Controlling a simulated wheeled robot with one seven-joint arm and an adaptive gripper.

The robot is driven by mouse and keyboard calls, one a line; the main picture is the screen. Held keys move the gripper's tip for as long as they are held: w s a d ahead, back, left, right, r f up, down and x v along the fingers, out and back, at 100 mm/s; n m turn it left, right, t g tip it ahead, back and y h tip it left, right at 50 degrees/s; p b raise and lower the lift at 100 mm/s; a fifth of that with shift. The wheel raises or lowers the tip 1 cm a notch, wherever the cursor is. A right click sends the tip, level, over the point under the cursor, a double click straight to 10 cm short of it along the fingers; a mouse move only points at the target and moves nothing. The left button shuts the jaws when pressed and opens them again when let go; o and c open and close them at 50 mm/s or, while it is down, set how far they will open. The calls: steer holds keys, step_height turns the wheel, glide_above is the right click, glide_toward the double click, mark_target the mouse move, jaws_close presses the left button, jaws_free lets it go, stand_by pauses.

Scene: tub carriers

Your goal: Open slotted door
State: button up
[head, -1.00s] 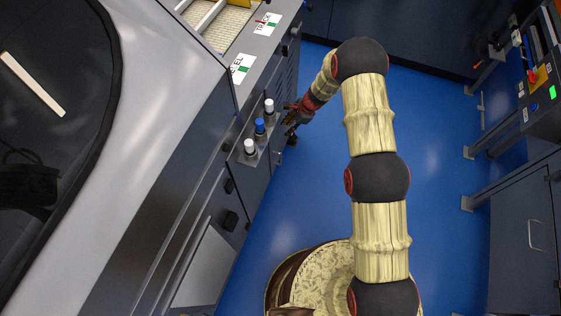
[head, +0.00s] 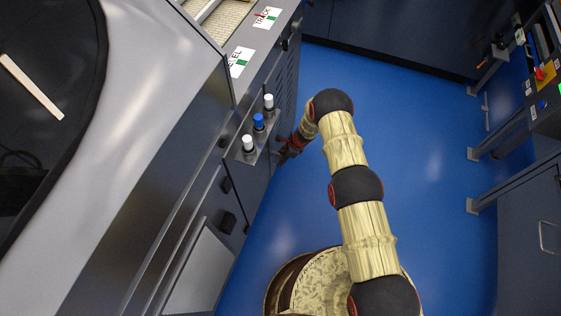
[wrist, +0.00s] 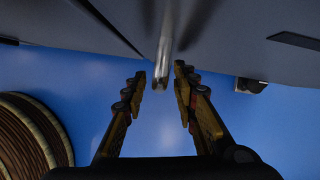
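The slotted door (head: 288,75), a dark grey panel with rows of slots, is in the cabinet side below the labelled top in the head view. It looks closed, seen at a steep angle. A vertical metal bar (wrist: 164,50), which looks like a handle, runs down from grey panels and ends between the fingertips. I cannot tell whether they touch it or which panel bears it.
Blue floor (head: 400,110) is clear right of my arm. A control panel (head: 543,80) and cabinets line the right.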

steer(key=shift+a+f, duration=0.15)
steer(key=shift+f, duration=0.25)
jaws_close()
stand_by(0.8)
